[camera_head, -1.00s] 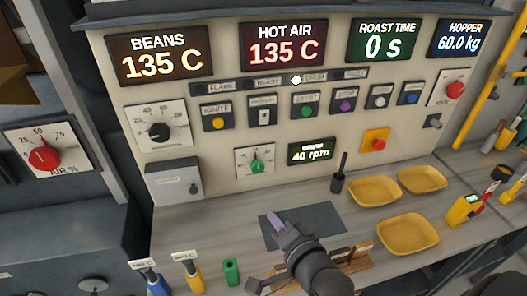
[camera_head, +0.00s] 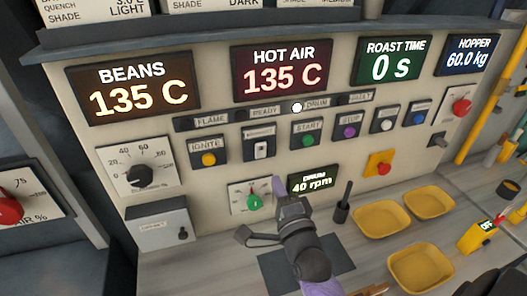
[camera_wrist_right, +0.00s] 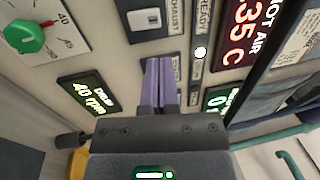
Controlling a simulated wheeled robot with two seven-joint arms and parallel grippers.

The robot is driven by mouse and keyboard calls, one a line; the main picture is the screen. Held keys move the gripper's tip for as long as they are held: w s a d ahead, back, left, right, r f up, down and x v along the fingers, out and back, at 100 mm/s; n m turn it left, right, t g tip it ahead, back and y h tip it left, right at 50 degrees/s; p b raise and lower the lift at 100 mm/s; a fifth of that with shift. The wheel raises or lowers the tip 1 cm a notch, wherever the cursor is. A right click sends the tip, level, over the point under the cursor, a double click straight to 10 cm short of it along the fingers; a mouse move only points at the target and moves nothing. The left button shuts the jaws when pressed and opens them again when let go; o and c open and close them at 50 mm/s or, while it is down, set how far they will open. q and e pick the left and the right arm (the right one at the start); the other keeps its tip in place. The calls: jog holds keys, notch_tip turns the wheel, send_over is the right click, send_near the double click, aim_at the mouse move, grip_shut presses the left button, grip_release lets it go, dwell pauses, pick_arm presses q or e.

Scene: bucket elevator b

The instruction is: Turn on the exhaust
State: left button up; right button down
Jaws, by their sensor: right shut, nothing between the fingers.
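The exhaust switch (camera_head: 260,147) is a white rocker in a dark square plate on the panel, between the yellow ignite button and the green start button. In the right wrist view the switch (camera_wrist_right: 145,19) is at the top, with the word EXHAUST beside it. My right gripper (camera_head: 278,183) is shut and empty, its purple fingers pointing at the panel below the switch. In the right wrist view its fingertips (camera_wrist_right: 161,62) lie below and slightly right of the switch, apart from it in the picture. My left gripper is out of view.
The green drum knob (camera_head: 254,202) and the drum display (camera_head: 312,182) are close to my right gripper. A dark cup with a tool (camera_head: 342,212) and yellow trays (camera_head: 383,219) stand on the counter at right. A grey box (camera_head: 162,231) is at left.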

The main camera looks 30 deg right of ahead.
aim_at(260, 146)
jog(key=x, duration=0.9)
jog(key=shift+w+d+r, duration=0.1)
jog(key=shift+w+d, duration=0.05)
jog(key=shift+w, duration=0.2)
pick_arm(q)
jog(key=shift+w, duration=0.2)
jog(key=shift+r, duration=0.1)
